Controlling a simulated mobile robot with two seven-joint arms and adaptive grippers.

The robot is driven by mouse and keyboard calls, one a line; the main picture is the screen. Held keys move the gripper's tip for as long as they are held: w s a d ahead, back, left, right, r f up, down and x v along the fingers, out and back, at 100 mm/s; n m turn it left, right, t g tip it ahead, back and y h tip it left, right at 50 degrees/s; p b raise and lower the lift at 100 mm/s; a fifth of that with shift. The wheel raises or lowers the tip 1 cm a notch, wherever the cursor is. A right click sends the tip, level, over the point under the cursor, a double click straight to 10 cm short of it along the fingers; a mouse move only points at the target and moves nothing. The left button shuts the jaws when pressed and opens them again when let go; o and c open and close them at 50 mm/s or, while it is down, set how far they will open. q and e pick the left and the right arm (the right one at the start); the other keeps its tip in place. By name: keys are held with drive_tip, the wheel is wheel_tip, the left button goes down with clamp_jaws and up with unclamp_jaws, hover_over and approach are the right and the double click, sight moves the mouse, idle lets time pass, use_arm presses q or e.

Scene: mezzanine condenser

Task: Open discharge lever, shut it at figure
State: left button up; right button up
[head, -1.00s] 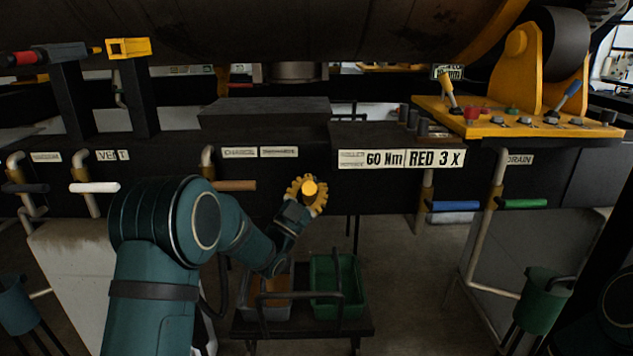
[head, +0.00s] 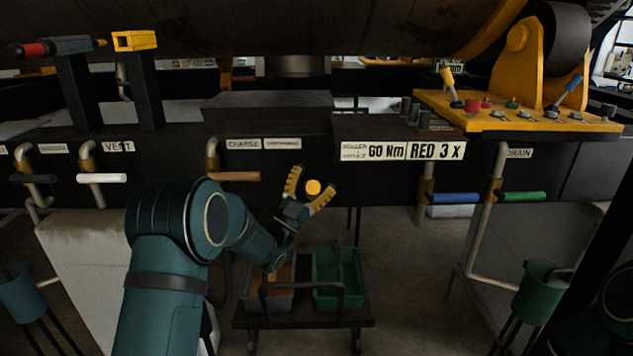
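My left gripper (head: 308,186) has its two yellow fingers spread apart. A round yellow disc shows between them, and I cannot tell whether it is part of the gripper. The gripper is right of and slightly below the brown lever (head: 234,176), apart from it. That lever lies level, pointing right from its pipe, near a label reading CHARGE (head: 243,144). I cannot read a discharge label here. A blue lever (head: 455,197) and a green lever (head: 523,197) lie level at right, the green below a DRAIN label (head: 519,153). My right gripper is not in view.
A white lever (head: 102,178) under VENT and a black lever (head: 33,179) are at left. A cart with a grey bin (head: 268,302) and a green bin (head: 337,305) stands below the gripper. A yellow control panel (head: 480,124) is at upper right.

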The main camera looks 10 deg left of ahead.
use_arm(q)
drive_tip(key=shift+d, duration=0.3)
drive_tip(key=v, duration=1.2)
drive_tip(key=shift+o, duration=0.2)
idle(5.5)
